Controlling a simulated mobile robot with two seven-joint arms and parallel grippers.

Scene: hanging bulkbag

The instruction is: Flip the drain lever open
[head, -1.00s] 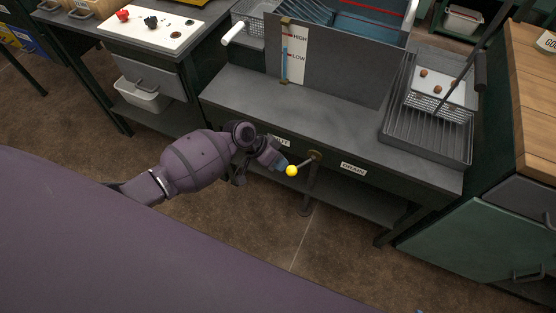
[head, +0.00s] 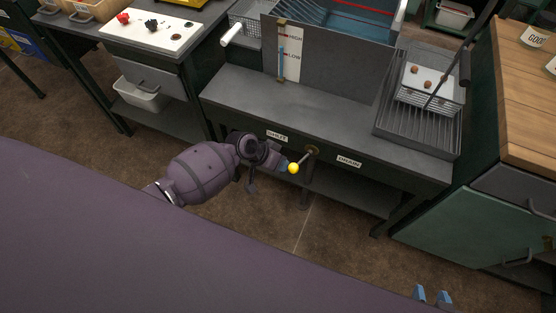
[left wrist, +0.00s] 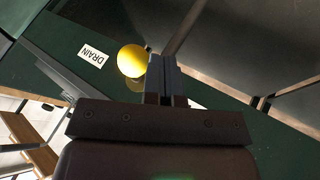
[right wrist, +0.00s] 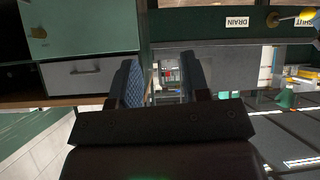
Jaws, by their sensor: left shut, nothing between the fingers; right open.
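The drain lever is a short metal rod with a yellow ball (head: 293,168) at its free end. It runs from a round pivot (head: 312,151) on the dark front of the grey bench, down and left towards me. My left gripper (head: 283,164) is shut and empty, its tip right beside the ball's left side. In the left wrist view the ball (left wrist: 132,58) sits just left of the closed fingers (left wrist: 161,72); I cannot tell whether they touch. My right gripper (head: 431,296) is open and empty at the lower right, away from the lever. Its fingers (right wrist: 163,78) also show apart in the right wrist view.
A SHUT label (head: 277,136) is left of the pivot and a DRAIN label (head: 349,161) right of it. A lower shelf (head: 345,190) runs under the bench. A wire rack (head: 420,130) stands on top. A green cabinet (head: 450,235) stands to the right.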

